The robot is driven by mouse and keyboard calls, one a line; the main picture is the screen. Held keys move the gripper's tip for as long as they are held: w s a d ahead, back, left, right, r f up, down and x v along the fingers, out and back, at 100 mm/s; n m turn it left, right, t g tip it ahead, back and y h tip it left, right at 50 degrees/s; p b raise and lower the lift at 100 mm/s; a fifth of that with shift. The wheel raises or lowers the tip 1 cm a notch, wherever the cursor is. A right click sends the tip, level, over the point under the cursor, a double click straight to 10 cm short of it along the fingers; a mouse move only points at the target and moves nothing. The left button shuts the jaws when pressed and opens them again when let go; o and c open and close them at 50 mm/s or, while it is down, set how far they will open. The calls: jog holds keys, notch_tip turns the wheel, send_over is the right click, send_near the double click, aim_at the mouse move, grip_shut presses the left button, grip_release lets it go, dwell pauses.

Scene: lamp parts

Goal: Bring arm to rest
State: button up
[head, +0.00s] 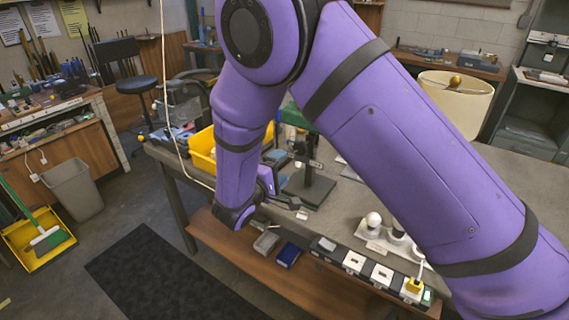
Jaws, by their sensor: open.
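My purple arm crosses the head view from the lower right, bends at the top and comes down at the centre left. My gripper (296,208) is at its end, low over the front edge of the workbench (345,215). It is open, small in view and partly hidden by the wrist; I see nothing held in it. A cream lampshade (456,103) with a gold knob on top stands at the back right of the bench, partly behind my arm.
A dark stand (308,186) and a yellow bin (202,150) are close to my gripper. A socket strip (354,262) with a yellow plug (413,286) runs along the bench front. Small trays (288,255) lie on the lower shelf. Floor at left is partly clear.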

jog(key=s+d+r+m+g, duration=0.4)
jog(key=d+r+g, duration=0.2)
jog(key=d+r, duration=0.4)
jog(key=s+d+r+m+g, duration=0.4)
jog(key=d+r+g, duration=0.25)
jog(key=d, duration=0.65)
jog(key=s+d+r+m+t+y, duration=0.1)
jog(key=s+r+y, duration=0.4)
jog(key=s, duration=0.6)
jog(key=s+d+r+m+t+y, duration=0.2)
jog(key=s+d+r+y, duration=0.2)
jog(key=s, duration=0.7)
jog(key=shift+d+r+m+y, duration=0.4)
jog(key=shift+r+y, duration=0.15)
jog(key=shift+y, duration=0.25)
